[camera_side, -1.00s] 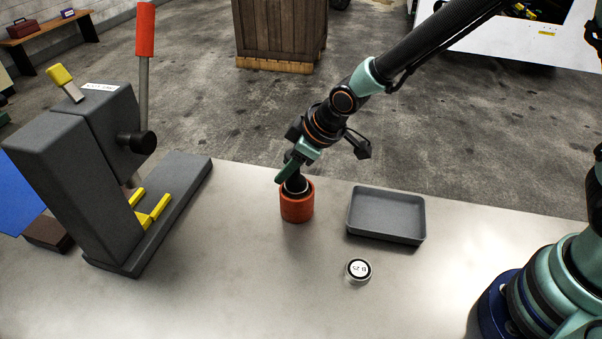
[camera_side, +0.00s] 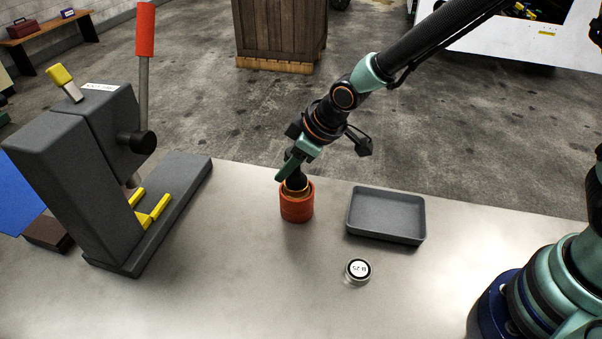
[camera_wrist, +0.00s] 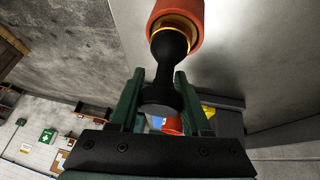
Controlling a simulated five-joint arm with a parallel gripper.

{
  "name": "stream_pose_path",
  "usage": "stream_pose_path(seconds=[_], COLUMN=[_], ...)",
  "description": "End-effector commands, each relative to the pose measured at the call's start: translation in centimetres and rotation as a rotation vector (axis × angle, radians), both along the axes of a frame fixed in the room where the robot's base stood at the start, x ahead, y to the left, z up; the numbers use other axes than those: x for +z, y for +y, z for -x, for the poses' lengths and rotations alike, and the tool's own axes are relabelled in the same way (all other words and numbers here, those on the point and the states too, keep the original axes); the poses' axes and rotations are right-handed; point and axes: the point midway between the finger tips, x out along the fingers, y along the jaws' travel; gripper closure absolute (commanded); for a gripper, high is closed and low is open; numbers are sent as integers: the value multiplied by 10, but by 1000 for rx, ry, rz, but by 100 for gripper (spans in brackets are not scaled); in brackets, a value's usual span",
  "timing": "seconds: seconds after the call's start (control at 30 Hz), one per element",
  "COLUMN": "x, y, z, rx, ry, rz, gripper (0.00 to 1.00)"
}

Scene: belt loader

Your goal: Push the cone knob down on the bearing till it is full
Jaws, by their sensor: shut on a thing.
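The black cone knob (camera_wrist: 170,50) stands upright in an orange-red round pot (camera_side: 297,207) on the metal bench. A gold ring (camera_wrist: 175,27) shows around the knob's foot at the pot's mouth in the wrist view. My gripper (camera_side: 290,168) is above the pot and shut on the knob, with one green finger on each side of its stem in the wrist view (camera_wrist: 161,80).
An empty grey tray (camera_side: 386,232) sits right of the pot. A small round labelled tin (camera_side: 358,270) lies in front of it. A dark grey lever press (camera_side: 75,175) with a red handle (camera_side: 145,30) stands at the left. The bench between press and pot is clear.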

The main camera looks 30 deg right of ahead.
Motion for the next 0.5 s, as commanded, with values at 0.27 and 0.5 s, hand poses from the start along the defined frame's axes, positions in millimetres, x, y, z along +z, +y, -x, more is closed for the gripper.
stream_pose_path(seconds=[0.27, 0.5], x=[20, 35], y=[0, 1], z=[-1, -1], rx=[0, 0], ry=[-4, -5], rz=[-2, -2], gripper=[100, 100])
